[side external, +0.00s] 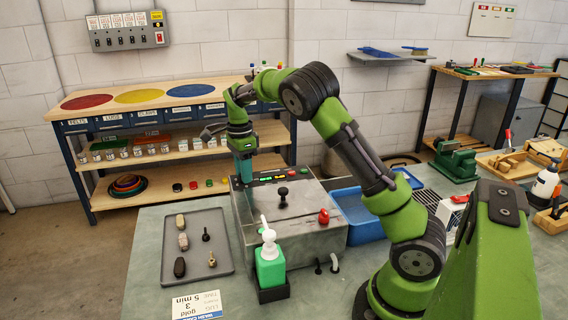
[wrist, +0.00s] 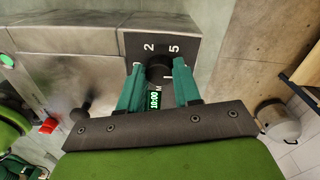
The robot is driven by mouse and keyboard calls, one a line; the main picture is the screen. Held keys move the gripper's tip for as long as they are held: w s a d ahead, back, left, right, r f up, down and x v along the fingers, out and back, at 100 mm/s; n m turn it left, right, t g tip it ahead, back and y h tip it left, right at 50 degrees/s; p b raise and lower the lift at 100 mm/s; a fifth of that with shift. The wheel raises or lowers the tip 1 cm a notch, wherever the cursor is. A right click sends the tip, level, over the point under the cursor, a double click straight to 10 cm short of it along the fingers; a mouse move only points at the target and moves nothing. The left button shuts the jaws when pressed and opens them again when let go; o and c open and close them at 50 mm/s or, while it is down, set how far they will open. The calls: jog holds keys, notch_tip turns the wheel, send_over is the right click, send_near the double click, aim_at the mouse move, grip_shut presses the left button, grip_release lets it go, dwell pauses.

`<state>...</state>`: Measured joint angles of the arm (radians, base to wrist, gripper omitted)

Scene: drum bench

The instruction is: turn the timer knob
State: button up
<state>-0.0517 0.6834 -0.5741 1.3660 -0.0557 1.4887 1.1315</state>
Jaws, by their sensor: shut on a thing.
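The timer knob (wrist: 158,68) is a dark round knob on a black dial plate (wrist: 135,44) with white numbers, among them 2 and 5. A small green display (wrist: 154,100) below it reads 10:00. My gripper (wrist: 159,74) has its two teal fingers on either side of the knob, shut on it. In the side external view my gripper (side external: 246,178) points down at the back left edge of the metal drum machine (side external: 318,238). The knob is hidden there.
The machine's lid has a black handle (side external: 283,197) and a red knob (side external: 323,216) stands near. A green soap bottle (side external: 270,262) stands in front. A grey tray (side external: 223,262) with several small pieces lies left, a blue bin (side external: 358,222) right.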

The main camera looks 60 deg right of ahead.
jog(key=shift+r, duration=0.1)
jog(key=o, duration=1.1)
jog(key=shift+c, duration=0.2)
notch_tip(320, 180, up, 17)
jog(key=shift+w+d, duration=0.25)
jog(key=shift+w, duration=0.15)
jog(key=s+a+f+n+t+y, duration=0.1)
jog(key=s+a+n+t, duration=0.3)
jog(key=s+a+n, duration=0.5)
jog(key=s+a+f+n+t, duration=0.3)
jog(key=s+a+n, duration=0.6)
jog(key=s, duration=0.5)
jog(key=shift+s+a+f+n+t+y, duration=0.35)
jog(key=shift+f+n, duration=0.2)
jog(key=shift+n, duration=0.55)
